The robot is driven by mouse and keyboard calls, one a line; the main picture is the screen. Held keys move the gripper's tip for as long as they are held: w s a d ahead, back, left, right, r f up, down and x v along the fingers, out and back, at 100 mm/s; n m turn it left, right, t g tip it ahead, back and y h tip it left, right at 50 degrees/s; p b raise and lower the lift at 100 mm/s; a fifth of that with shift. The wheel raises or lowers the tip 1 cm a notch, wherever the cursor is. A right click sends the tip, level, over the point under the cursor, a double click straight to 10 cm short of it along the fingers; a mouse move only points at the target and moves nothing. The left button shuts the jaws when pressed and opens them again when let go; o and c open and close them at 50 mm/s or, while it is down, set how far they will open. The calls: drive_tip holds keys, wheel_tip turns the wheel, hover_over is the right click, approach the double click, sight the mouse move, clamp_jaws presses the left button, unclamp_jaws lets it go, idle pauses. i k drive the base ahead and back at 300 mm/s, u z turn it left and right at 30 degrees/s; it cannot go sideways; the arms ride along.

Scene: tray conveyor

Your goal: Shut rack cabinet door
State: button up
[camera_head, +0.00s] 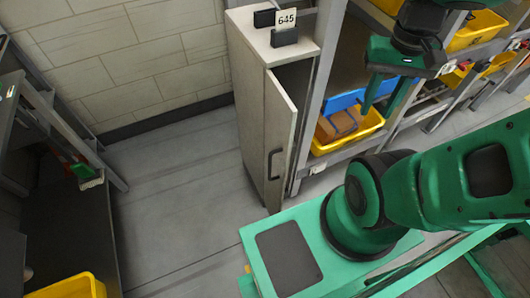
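The rack cabinet (247,95) is a narrow, pale, upright box between the tiled wall and the shelf rack. Its door (280,128) stands partly open, with a dark gap between it and the cabinet's right side. A dark bar handle (272,164) is on the door's face. My gripper (382,112) is to the right of the door and apart from it, in front of the shelves. Its two green fingers point down and are spread, with nothing seen between them.
A yellow bin (371,124) with brown boxes sits on the rack to the right of the door. The floor (175,200) to the left of the cabinet is clear. A dark bench frame (65,120) stands at the far left.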

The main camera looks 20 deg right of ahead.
sight(280, 114)
drive_tip(key=i, duration=0.25)
drive_tip(key=z, duration=0.05)
drive_tip(key=k, duration=1.25)
drive_tip(key=u, duration=0.2)
drive_tip(key=i, duration=0.45)
drive_tip(key=z, duration=0.05)
